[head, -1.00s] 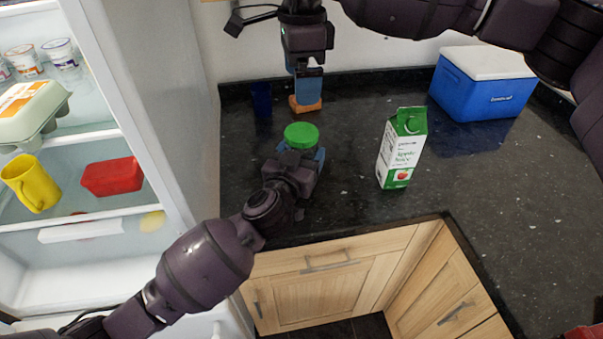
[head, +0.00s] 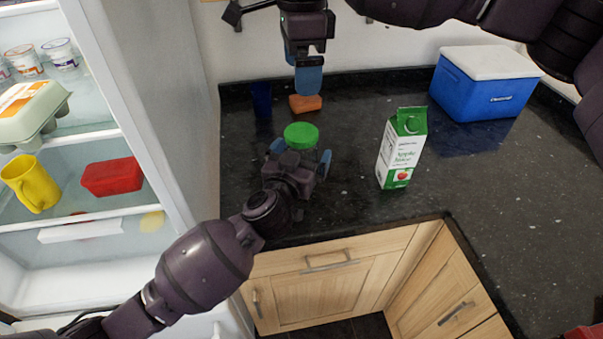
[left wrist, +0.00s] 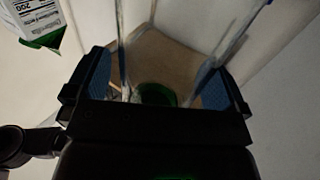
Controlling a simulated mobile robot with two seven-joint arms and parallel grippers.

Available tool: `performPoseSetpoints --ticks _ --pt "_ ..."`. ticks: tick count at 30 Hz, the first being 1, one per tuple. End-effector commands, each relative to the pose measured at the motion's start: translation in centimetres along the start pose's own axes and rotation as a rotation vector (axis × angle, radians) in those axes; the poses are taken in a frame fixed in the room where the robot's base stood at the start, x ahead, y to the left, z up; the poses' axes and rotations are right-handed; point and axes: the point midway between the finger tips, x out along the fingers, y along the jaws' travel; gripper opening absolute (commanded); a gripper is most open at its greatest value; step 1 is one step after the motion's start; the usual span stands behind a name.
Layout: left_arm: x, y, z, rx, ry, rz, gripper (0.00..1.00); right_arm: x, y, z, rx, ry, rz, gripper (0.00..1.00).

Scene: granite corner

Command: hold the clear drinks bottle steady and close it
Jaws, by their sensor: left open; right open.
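The clear drinks bottle stands on the dark counter, mostly hidden behind my left gripper in the head view. Its green lid (head: 301,135) shows on top; I cannot tell whether it is tight. In the left wrist view, its clear walls (left wrist: 228,40) show between the finger pads, with green (left wrist: 157,93) at its lid end. My left gripper (head: 299,158) is open, its blue fingers spread on either side of the bottle, with gaps at the walls. My right gripper (head: 308,80) is open and empty, pointing down above and behind the bottle; one finger shows clearly.
An orange block (head: 305,103) lies on the counter behind the bottle, with a dark blue cup (head: 261,98) to its left. A juice carton (head: 401,149) stands to the right. A blue cool box (head: 484,85) is at the back right. The open fridge (head: 95,180) is at the left.

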Motion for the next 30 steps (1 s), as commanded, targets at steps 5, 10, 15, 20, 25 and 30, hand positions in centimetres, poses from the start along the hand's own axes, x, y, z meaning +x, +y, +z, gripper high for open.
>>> performPoseSetpoints --ticks 5,10,15,20,25,30 --pt "-1.9 -0.1 -0.1 0.002 -0.001 0.001 1.0 -0.5 0.1 0.0 0.0 0.0 -0.002 0.99" --pt "-5.1 -0.1 0.0 0.002 -0.002 0.001 1.0 -1.1 0.1 0.0 0.0 0.001 -0.005 0.99" --pt "-8.0 0.0 0.0 0.002 -0.001 0.001 1.0 -1.6 0.1 0.0 0.0 0.001 -0.007 0.99" --pt "-9.8 0.0 0.0 0.001 -0.001 0.0 1.0 -1.7 0.1 0.0 0.0 0.001 -0.007 0.99" --pt "-10.6 0.0 0.0 0.0 0.0 0.001 1.0 -1.8 0.1 0.0 0.0 0.001 -0.007 0.99" --pt "-10.6 0.0 0.0 -0.001 0.0 0.0 1.0 -1.8 0.1 0.0 0.0 0.001 -0.007 0.99"
